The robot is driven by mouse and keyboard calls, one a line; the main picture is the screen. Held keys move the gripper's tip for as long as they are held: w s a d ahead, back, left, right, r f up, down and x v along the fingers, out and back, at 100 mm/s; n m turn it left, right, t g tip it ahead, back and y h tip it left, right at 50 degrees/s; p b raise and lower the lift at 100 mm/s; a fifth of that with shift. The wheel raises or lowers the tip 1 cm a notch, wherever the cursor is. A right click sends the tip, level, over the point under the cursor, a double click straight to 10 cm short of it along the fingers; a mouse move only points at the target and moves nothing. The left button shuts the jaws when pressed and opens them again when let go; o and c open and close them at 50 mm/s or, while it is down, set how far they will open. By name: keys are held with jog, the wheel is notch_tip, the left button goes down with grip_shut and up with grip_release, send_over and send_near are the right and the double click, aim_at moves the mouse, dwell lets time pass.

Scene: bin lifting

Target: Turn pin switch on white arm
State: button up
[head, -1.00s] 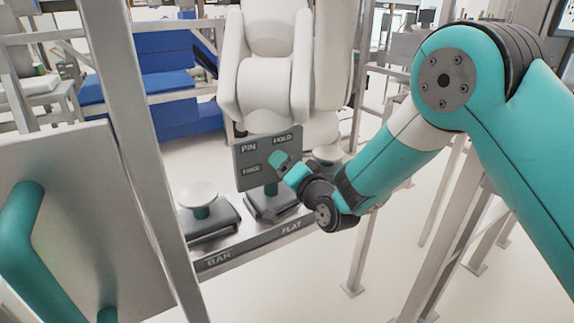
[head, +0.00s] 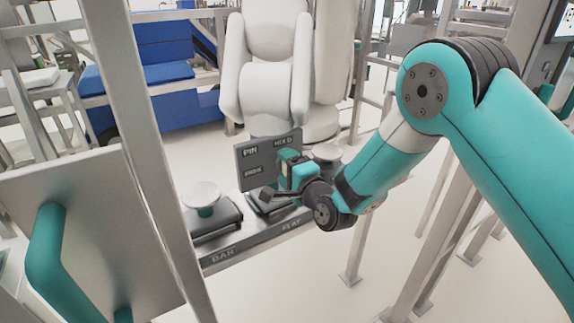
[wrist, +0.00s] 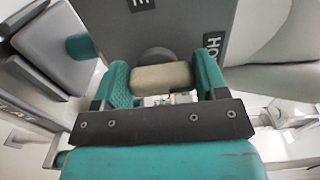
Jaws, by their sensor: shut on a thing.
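The grey switch panel (head: 257,162) hangs in front of the white arm (head: 268,88) and carries the labels PIN, HOLD and one lower left that is hard to read. My gripper (head: 288,157) is at the panel's right part, below the HOLD label, and hides the switch in the head view. In the wrist view, the teal fingers of my gripper (wrist: 162,84) are shut on a beige switch handle (wrist: 160,76). The handle lies crosswise between the fingers, in front of a dark round base on the panel (wrist: 215,30).
Below the panel is a grey rail (head: 250,247) marked BAR and FLAT, with white round-topped teal knobs (head: 202,193) on dark blocks. A metal post (head: 160,180) and a plate with a teal handle (head: 45,250) stand at left.

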dwell(0.4)
jog(key=o, duration=0.9)
jog(key=shift+d, duration=0.1)
jog(key=shift+o, duration=0.2)
jog(key=shift+s, duration=0.1)
jog(key=b+v, duration=1.6)
jog(key=v, duration=0.1)
jog(key=shift+s+d, duration=0.1)
